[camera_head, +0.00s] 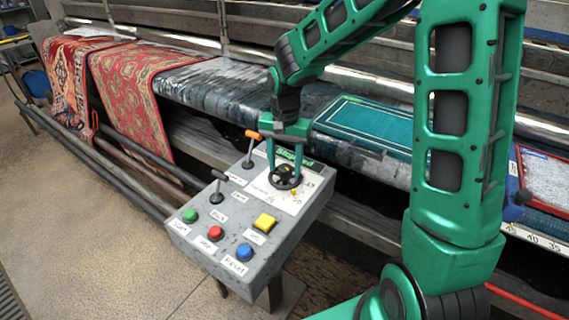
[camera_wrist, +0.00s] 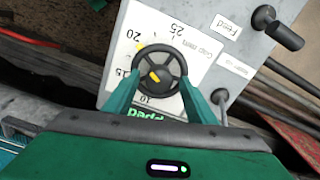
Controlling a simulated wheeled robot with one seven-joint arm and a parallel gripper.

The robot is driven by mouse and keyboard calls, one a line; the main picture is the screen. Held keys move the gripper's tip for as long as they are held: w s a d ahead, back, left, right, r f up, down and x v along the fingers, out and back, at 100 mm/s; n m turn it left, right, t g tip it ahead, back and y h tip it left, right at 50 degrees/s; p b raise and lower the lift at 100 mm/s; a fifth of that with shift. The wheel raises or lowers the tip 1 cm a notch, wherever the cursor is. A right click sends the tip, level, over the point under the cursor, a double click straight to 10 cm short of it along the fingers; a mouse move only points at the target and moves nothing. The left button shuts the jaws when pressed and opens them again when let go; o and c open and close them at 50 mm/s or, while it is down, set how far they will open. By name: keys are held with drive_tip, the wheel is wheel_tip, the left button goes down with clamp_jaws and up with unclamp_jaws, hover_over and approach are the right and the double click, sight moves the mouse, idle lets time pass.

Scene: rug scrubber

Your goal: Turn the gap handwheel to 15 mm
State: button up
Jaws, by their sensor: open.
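The gap handwheel (camera_head: 286,177) is a small black spoked wheel on the grey control panel (camera_head: 235,232). In the wrist view the handwheel (camera_wrist: 162,70) sits on a white dial plate (camera_wrist: 205,30) marked 10, 15, 20 and 25. A small yellow mark at its rim lies near the 20, and a yellow piece shows on its hub. My gripper (camera_head: 283,170) is over the wheel, pointing down. In the wrist view my gripper (camera_wrist: 161,82) is open, with one green finger on either side of the wheel. I cannot tell whether the fingers touch the rim.
A black Feed lever (camera_wrist: 285,35) and an orange-topped lever (camera_head: 250,145) stand close to the wheel. Green (camera_head: 190,215), red (camera_head: 215,233), blue (camera_head: 244,252) and yellow (camera_head: 265,222) buttons are on the panel's front. Rugs (camera_head: 130,85) lie over the machine behind.

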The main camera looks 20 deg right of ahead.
drive_tip(key=shift+c, duration=0.4)
drive_tip(key=c, duration=1)
drive_tip(key=shift+o, duration=0.2)
drive_tip(key=shift+d, duration=0.15)
drive_tip(key=shift+n, duration=0.3)
drive_tip(key=n, duration=0.4)
drive_tip(key=shift+w+a+n, duration=0.1)
drive_tip(key=shift+a+n, duration=0.1)
drive_tip(key=shift+n, duration=0.1)
drive_tip(key=n, duration=0.6)
drive_tip(key=shift+r, duration=0.1)
drive_tip(key=shift+n, duration=0.4)
